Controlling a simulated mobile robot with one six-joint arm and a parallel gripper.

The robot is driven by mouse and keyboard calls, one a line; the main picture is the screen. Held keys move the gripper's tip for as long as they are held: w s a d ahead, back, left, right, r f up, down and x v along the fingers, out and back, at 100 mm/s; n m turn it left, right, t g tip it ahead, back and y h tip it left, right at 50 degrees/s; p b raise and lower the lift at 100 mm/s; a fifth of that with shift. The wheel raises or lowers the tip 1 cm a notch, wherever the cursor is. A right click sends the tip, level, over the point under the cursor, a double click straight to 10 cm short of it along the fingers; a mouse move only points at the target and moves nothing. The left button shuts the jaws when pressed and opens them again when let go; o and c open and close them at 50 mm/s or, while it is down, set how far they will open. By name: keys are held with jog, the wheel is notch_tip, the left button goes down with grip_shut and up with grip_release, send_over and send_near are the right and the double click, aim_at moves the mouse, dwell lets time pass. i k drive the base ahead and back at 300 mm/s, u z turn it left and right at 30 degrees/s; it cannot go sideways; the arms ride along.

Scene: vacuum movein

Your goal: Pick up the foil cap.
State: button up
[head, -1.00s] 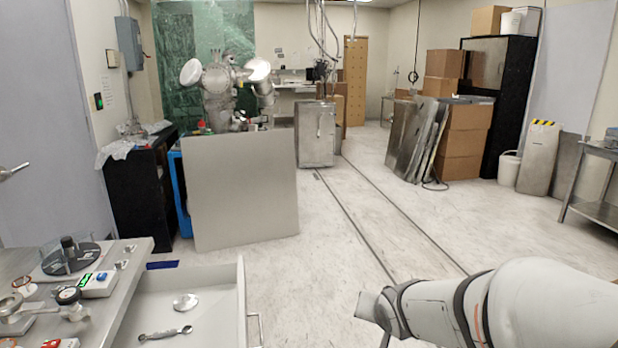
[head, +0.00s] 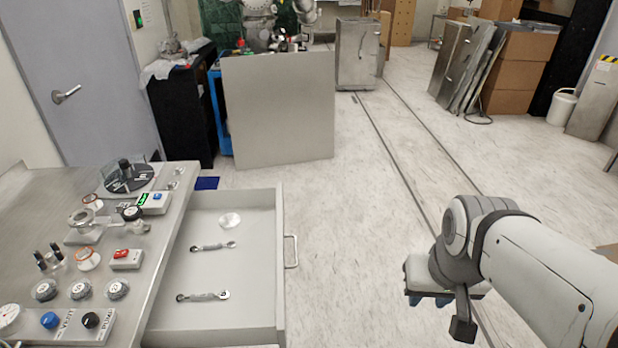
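A small round silvery disc, which looks like the foil cap (head: 230,220), lies flat in the open drawer (head: 262,322), near its far end. Nothing covers it. My gripper (head: 428,301) hangs low at the right over the floor, well to the right of the drawer and apart from it. Its two blue fingertips show a gap between them, and nothing is seen between them. The fingers are partly hidden by the gripper body.
Two wrenches (head: 213,246) (head: 203,296) lie in the drawer nearer me. The drawer's handle (head: 291,251) sticks out to the right. A metal bench (head: 150,290) with gauges, valves and switches stands left. A grey panel (head: 278,110) stands behind. Floor between drawer and arm is clear.

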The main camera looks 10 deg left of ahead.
aim_at(230, 220)
jog(key=u, duration=2.9)
jog(key=k, duration=0.7)
jog(key=z, duration=1.65)
jog(key=i, duration=0.55)
jog(key=u, duration=0.15)
